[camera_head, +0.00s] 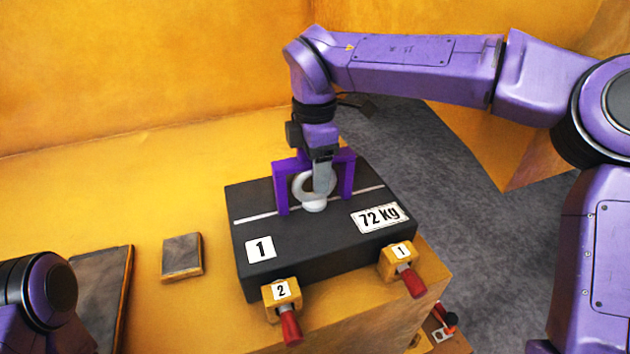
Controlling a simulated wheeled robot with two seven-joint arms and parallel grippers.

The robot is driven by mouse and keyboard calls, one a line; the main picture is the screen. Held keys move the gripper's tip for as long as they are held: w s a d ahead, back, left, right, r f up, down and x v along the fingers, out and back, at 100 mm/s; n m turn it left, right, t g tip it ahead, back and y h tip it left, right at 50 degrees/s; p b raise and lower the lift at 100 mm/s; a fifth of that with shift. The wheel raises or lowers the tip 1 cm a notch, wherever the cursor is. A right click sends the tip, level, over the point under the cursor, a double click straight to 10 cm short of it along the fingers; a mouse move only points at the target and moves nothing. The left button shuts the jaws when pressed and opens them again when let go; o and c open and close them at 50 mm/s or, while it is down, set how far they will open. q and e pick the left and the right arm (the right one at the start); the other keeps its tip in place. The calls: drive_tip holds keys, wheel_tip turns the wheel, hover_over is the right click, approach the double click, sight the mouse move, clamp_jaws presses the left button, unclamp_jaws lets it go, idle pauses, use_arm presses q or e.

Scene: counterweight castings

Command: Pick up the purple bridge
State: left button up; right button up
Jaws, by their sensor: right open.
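The purple bridge (281,188) stands upright as an arch on top of the black casting (310,240). Its two legs stand on either side of a pale ring lifting eye (301,188) on the casting. My right gripper (322,186) points down over the middle of the bridge's crossbar, with a grey finger in front of the bar and partly over the ring. It is open; the far finger is hidden, and I cannot tell whether the fingers touch the bar. My left gripper is out of view; only a part of my left arm shows at lower left.
The casting bears labels "1" and "72 Kg" and sits on a yellow block. Yellow clamps with red handles, labelled "2" (283,295) and "1" (400,256), stand along its front edge. A small dark plate (182,256) lies left. Yellow walls rise behind.

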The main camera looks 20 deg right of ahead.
clamp_jaws()
drive_tip(key=shift+r, duration=0.1)
drive_tip(key=shift+r+p, duration=0.25)
drive_tip(key=shift+p, duration=0.05)
wheel_tip(320, 180, up, 3)
drive_tip(key=shift+w+f+p, duration=0.1)
drive_tip(key=shift+f+p, duration=0.05)
drive_tip(key=shift+p, duration=0.9)
drive_tip(key=s+a+r+b, duration=0.2)
drive_tip(key=s+r, duration=0.7)
drive_tip(key=s, duration=0.5)
drive_tip(key=shift+a+r+b, duration=0.3)
drive_tip(key=shift+a+r, duration=0.05)
